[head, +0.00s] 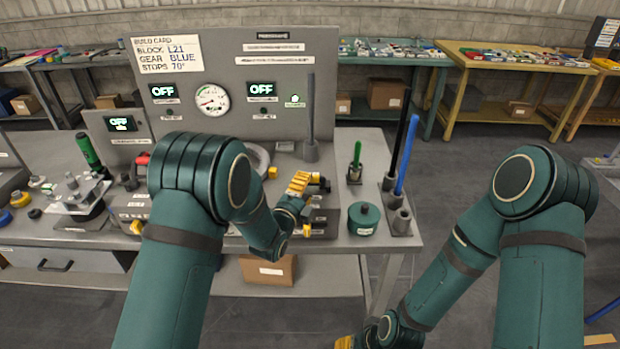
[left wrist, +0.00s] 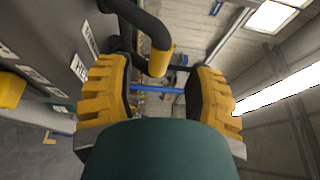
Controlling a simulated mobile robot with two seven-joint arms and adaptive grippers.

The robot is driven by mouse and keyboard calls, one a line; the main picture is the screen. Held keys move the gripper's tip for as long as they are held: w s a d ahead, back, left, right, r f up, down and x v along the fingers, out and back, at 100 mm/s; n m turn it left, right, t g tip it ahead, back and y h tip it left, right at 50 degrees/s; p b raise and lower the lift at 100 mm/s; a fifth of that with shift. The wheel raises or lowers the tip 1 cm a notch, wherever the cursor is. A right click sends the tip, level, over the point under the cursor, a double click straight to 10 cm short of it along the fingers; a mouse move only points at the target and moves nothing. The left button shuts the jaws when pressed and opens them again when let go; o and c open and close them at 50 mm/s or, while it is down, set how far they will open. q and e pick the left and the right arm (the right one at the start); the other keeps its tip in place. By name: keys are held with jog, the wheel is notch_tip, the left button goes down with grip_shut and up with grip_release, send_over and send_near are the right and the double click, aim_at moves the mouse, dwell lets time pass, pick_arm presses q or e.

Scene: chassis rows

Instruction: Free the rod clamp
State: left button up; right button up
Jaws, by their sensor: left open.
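My left gripper (head: 305,184) is over the front of the workbench, beside a dark fixture (head: 321,208) with white labels. In the left wrist view its two yellow fingers (left wrist: 160,82) stand apart. A dark bent bar with a yellow end (left wrist: 159,60) shows between or just beyond the fingertips, and I see no contact; it looks like a lever, perhaps the rod clamp's. My fingers and arm hide much of the fixture in the head view. My right gripper (head: 345,342) is low at the bottom edge, mostly cut off, away from the bench.
A grey panel (head: 230,65) stands behind, with OFF displays and a gauge (head: 211,100). A dark upright rod (head: 310,108) stands in a socket. A green round container (head: 363,217) and a rack with a blue rod (head: 407,155) are to the right. A cardboard box (head: 268,270) lies below.

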pick_arm(q)
jog(key=shift+x, duration=2.15)
grip_shut()
